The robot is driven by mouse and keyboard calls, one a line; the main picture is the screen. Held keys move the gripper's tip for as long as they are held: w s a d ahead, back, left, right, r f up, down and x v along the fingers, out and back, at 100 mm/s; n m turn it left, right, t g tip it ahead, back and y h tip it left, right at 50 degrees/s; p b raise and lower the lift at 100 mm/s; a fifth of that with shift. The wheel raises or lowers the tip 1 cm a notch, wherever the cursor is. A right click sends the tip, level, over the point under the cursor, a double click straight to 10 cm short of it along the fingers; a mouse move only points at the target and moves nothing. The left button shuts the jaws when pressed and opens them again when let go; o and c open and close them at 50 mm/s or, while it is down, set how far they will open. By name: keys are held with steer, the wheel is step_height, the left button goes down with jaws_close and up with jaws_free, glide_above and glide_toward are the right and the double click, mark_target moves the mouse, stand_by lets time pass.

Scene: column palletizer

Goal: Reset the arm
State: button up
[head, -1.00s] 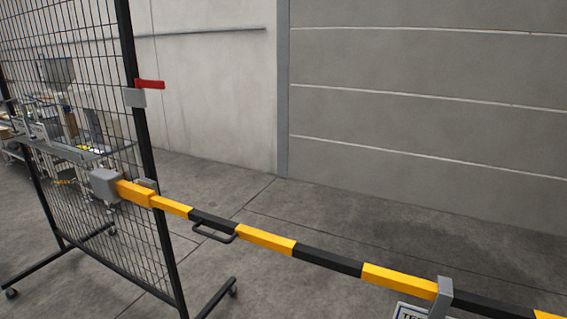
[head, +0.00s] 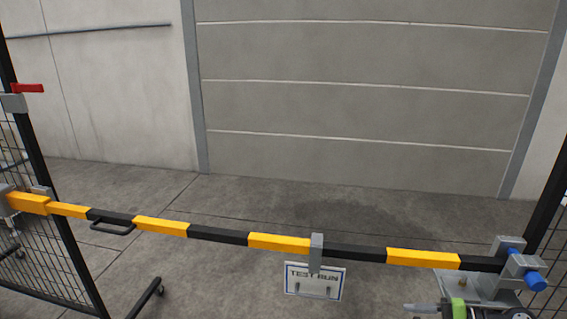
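My gripper (head: 424,308) shows only in part at the lower right edge of the head view. A pale grey finger-like tip points left from a green block and a dark body. The frame's bottom edge cuts it off, so I cannot tell whether it is open or shut, or whether it holds anything. It appears below the right end of the striped barrier bar, near a grey bracket. The rest of my arm is not clearly seen.
A yellow and black barrier bar (head: 280,243) with a handle spans the view. A "TEST RUN" sign (head: 314,281) hangs from it. A grey bracket with blue knobs (head: 535,281) is at its right end. Mesh fence panels (head: 40,235) flank it; open floor and a wall lie beyond.

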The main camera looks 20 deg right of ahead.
steer(key=w+a+r+n+g+p, duration=0.1)
steer(key=w+a+r+n+g, duration=0.35)
steer(key=w+a+r, duration=0.35)
steer(key=a+r+n+g+h+p, duration=0.1)
steer(key=a+r+n+g+h, duration=0.2)
steer(key=a, duration=0.6)
steer(key=a+r+n+g+h+p, duration=0.2)
steer(key=a+r+h, duration=0.15)
steer(key=a, duration=0.45)
steer(key=s+a+r+n+t+h+p, duration=0.1)
steer(key=s+a+r+n+t, duration=0.1)
steer(key=s, duration=0.5)
steer(key=s+a+r+n+t+h+p, duration=0.1)
steer(key=s+a+r+n, duration=0.3)
steer(key=s, duration=0.4)
step_height(320, 180, up, 2)
steer(key=shift+s+a+r+t+h+p, duration=0.2)
steer(key=shift+a+t+h+p, duration=0.2)
steer(key=shift+a+t+h, duration=0.4)
steer(key=shift+a, duration=0.1)
